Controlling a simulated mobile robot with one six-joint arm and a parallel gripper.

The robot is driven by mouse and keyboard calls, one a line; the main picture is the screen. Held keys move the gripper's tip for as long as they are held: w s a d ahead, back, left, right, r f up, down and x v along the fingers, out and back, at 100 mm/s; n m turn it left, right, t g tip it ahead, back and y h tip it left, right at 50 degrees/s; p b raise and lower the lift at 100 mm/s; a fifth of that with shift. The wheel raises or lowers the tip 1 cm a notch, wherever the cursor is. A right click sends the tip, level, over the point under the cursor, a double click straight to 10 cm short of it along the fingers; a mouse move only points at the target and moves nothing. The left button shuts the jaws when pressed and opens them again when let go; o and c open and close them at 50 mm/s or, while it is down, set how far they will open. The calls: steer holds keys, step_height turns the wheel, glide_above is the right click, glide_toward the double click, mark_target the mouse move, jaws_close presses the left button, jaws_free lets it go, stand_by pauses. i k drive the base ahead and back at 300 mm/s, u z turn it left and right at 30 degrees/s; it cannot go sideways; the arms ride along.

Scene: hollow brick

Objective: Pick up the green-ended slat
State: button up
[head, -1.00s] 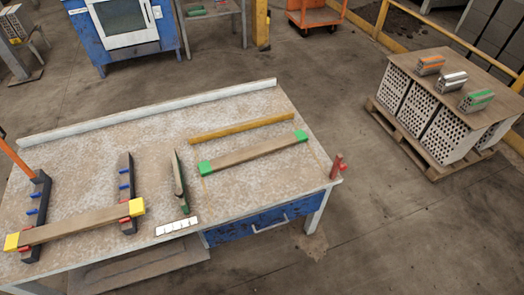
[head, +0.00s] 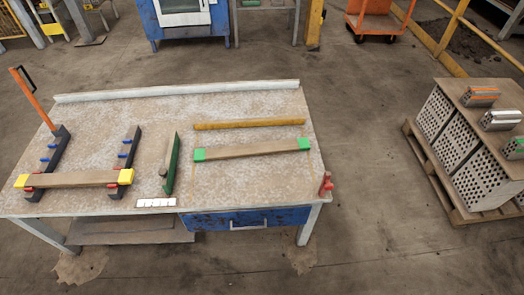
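The green-ended slat (head: 250,150) is a brown wooden bar with a green cap on each end. It lies on the right part of the workbench (head: 105,110), nearly level across the picture, just in front of a yellow-brown strip (head: 248,124). Nothing covers it. My gripper is not in view.
A yellow-ended slat (head: 75,180) rests across two dark racks with blue pegs on the left. A green upright piece (head: 172,165) stands between. A red clamp-like thing (head: 326,184) is at the right corner. A brick pallet (head: 455,150) stands right, with open floor between.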

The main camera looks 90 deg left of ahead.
mark_target(299, 144)
steer(key=u, duration=0.35)
steer(key=i, duration=0.35)
steer(key=u, duration=0.65)
steer(key=k, duration=0.25)
steer(key=u, duration=2.4)
steer(key=k, duration=0.2)
steer(key=u, duration=1.4)
